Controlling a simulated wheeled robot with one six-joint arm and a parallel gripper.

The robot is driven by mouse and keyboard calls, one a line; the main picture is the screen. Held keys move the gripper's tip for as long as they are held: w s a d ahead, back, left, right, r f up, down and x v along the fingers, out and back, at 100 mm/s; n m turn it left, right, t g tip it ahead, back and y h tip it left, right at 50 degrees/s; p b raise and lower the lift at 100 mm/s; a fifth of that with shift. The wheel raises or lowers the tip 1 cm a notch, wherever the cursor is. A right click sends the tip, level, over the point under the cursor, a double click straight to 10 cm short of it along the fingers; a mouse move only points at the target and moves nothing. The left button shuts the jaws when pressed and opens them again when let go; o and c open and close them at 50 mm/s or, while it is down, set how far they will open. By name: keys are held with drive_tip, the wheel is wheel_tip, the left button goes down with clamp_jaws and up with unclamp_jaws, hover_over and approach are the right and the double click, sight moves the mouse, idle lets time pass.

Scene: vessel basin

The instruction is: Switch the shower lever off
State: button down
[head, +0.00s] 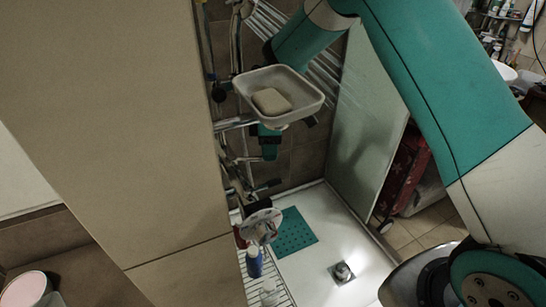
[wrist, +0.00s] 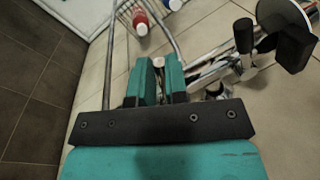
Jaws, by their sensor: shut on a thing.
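My gripper (wrist: 160,75) shows in the wrist view with its two teal fingers close together, shut on a thin part of the chrome shower fitting that I take to be the shower lever (wrist: 202,78). The fingers hide most of the held part, and its exact angle cannot be told. A small pale end shows between the fingertips. In the head view my gripper (head: 268,143) is below and behind the soap dish, beside the chrome fitting (head: 234,124) on the wall.
A soap dish (head: 306,98) with a soap bar (head: 271,101) juts out above the gripper. A wire rack (wrist: 122,45) with bottles is close by; a red bottle (wrist: 140,23) is in it. A glass panel (head: 365,110) stands to the right. The tray floor (head: 310,265) is mostly clear.

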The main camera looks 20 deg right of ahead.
drive_tip(key=shift+w+n, duration=1.2)
drive_tip(key=shift+n, duration=0.4)
drive_tip(key=c, duration=1.4)
unclamp_jaws()
drive_tip(key=shift+h, duration=0.3)
drive_tip(key=shift+r, duration=0.15)
wheel_tip(320, 180, up, 20)
drive_tip(key=b, duration=0.1)
drive_tip(key=shift+s+b, duration=0.25)
drive_tip(key=shift+b, duration=0.1)
